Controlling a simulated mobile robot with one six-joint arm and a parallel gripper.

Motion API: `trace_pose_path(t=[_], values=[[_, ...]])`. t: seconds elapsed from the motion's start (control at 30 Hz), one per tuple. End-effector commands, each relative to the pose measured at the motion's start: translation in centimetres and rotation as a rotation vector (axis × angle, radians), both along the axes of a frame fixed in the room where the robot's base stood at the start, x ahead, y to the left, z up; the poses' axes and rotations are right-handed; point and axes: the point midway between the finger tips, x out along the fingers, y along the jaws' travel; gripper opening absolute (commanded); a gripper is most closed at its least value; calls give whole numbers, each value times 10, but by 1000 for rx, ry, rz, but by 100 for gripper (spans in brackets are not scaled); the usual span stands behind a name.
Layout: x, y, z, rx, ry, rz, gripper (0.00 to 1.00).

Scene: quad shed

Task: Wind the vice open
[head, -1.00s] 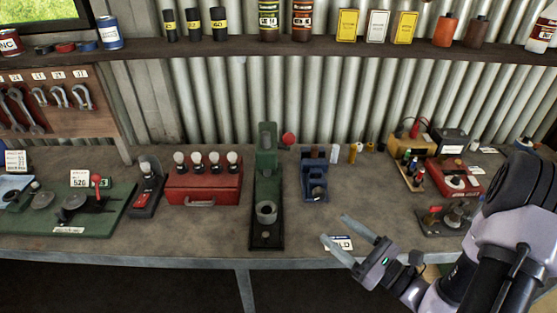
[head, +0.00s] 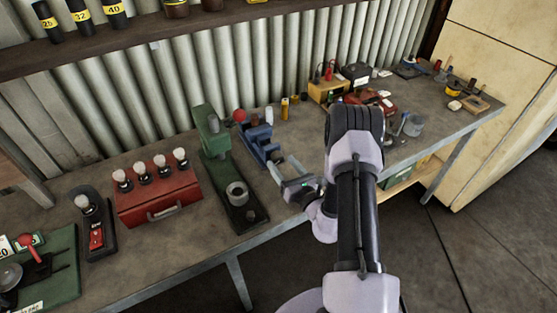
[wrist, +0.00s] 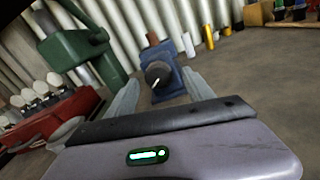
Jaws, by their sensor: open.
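The small blue vice (head: 262,143) stands on the bench right of the green press. In the wrist view the vice (wrist: 163,58) is straight ahead, with its dark round screw end (wrist: 158,71) facing me and a thin pale handle bar (wrist: 156,83) across it. My gripper (head: 279,164) is open and empty, just in front of the vice near the bench's front edge. In the wrist view the two fingers of my gripper (wrist: 160,88) lie left and right of the screw end, apparently short of it. The jaw gap of the vice is not clear.
The green press (head: 218,150) stands close on the left, beside a red box (head: 158,200) with several white-topped knobs. Small bottles (head: 284,108) stand behind the vice. Batteries and red gear (head: 370,100) lie farther right. Bare bench lies right of the vice.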

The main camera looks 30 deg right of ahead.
Motion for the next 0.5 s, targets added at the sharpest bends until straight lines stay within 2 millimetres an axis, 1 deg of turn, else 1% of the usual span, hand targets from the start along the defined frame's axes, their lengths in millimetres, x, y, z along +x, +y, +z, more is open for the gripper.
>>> trace_pose_path(t=[0.03, 0.1, 0.2, 0.3, 0.5], values=[[8, 1, 0, -3, -2, 2, 61], [18, 1, 0, -2, -1, 2, 61], [26, 1, 0, 0, -1, 0, 61], [29, 1, 0, 0, 1, 1, 61], [29, 1, 0, 0, 1, 0, 61]])
